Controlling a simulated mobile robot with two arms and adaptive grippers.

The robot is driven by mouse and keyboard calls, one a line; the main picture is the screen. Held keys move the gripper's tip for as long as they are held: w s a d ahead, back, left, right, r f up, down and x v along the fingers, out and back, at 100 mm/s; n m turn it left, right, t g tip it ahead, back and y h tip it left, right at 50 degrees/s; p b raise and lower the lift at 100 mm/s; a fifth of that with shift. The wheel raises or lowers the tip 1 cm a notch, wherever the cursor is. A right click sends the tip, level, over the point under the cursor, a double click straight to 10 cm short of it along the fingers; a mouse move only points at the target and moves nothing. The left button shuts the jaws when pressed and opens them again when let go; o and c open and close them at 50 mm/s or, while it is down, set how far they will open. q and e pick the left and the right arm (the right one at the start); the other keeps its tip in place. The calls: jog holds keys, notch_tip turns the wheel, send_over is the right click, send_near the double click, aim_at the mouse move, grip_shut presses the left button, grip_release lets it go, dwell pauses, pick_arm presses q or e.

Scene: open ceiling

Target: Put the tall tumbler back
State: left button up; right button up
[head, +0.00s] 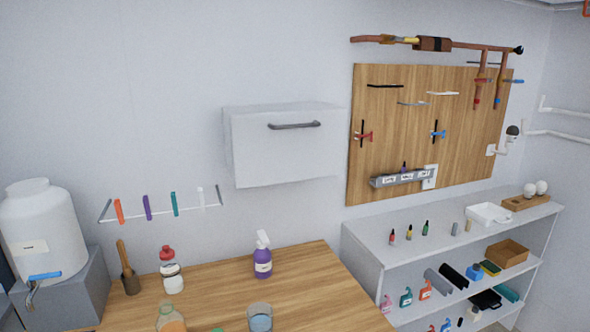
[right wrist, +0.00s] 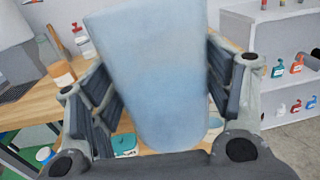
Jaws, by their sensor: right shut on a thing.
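The tall tumbler (right wrist: 150,70) is pale blue and fills the middle of the right wrist view, slightly tilted in the picture. My right gripper (right wrist: 158,80) is shut on it, with one dark finger pad on each side. The tumbler's top runs to the upper edge of that view. In the head view, a clear glass with a blue inside (head: 260,318) shows at the bottom edge, cut off; I cannot tell whether it is the held tumbler. Neither gripper shows in the head view.
The wooden tabletop (head: 210,290) holds a purple spray bottle (head: 263,262), a red-capped bottle (head: 170,270) and an orange jar (head: 170,318). A white cabinet (head: 280,160) hangs above. A grey shelf unit (head: 385,235) with small bottles stands right. The tabletop's middle is clear.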

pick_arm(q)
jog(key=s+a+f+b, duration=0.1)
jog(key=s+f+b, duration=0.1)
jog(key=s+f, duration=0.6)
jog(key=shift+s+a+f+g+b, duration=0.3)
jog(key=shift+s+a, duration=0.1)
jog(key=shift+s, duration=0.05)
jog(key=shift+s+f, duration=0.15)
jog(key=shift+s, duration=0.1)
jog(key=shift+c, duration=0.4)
pick_arm(e)
jog(key=s+d+r+m+h, duration=0.3)
jog(key=s+d+r+h, duration=0.1)
jog(key=s+d+h, duration=0.1)
jog(key=shift+s+d+r+t, duration=0.2)
jog(key=shift+s+d+t, duration=0.1)
jog(key=shift+s+d, duration=0.55)
